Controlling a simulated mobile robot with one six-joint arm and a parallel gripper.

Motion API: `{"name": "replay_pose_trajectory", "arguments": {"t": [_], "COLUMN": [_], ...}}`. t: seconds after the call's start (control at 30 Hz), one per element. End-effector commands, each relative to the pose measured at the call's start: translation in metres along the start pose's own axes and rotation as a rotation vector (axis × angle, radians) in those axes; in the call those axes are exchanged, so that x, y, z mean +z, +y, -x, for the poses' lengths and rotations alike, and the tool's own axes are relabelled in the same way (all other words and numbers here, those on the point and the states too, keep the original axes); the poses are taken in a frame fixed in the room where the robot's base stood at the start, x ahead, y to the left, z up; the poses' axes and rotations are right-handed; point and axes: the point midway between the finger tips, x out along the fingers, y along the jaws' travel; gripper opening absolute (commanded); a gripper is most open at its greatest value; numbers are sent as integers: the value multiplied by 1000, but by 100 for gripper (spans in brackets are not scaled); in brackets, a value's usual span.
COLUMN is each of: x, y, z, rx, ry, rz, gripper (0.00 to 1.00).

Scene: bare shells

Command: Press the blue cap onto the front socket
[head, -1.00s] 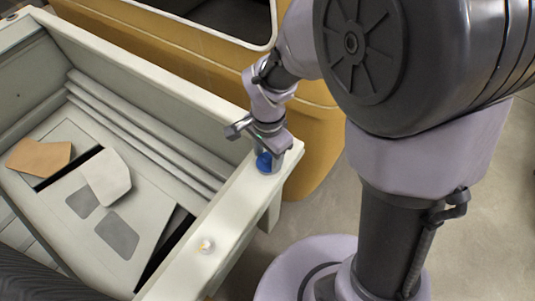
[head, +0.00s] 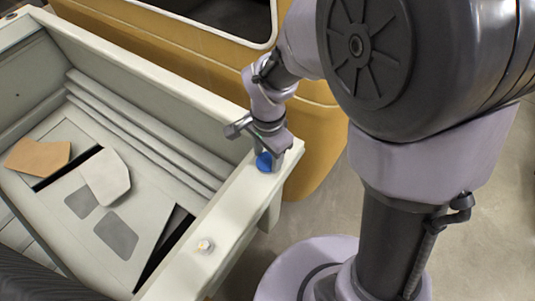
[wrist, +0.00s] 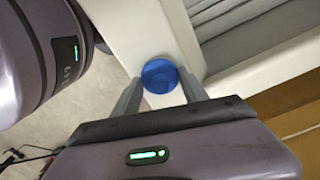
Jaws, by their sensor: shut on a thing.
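The blue cap (head: 264,162) is at the far right corner of the pale rim, under my gripper (head: 267,156). In the wrist view the round blue cap (wrist: 160,75) sits between the two grey fingertips, and my gripper (wrist: 162,88) is shut on it. The cap is on or just above the rim; I cannot tell which, and what lies under it is hidden. A small whitish socket-like fitting (head: 205,245) stands uncovered on the same rim, nearer in the head view and well apart from my gripper.
The rim (head: 232,205) borders a pale open shell holding a tan piece (head: 40,156), a white piece (head: 106,177) and grey patches. A yellow bin (head: 320,140) stands close behind the corner. The rim between the cap and the fitting is clear.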

Motion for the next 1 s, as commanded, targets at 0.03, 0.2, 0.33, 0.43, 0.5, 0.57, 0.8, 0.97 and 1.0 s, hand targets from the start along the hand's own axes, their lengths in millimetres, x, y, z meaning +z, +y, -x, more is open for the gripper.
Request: {"name": "replay_pose_trajectory", "arguments": {"t": [0.03,0.2,0.33,0.43,0.5,0.57,0.8,0.97,1.0], "x": [0,0,0,0,0,0,0,0,0], "y": [0,0,0,0,0,0,0,0,0], "z": [0,0,0,0,0,0,0,0,0], "rx": [0,0,0,0,0,0,0,0,0], "ry": [0,0,0,0,0,0,0,0,0], "rz": [0,0,0,0,0,0,0,0,0], "gripper": [13,13,53,73,76,76,98,98,98]}}
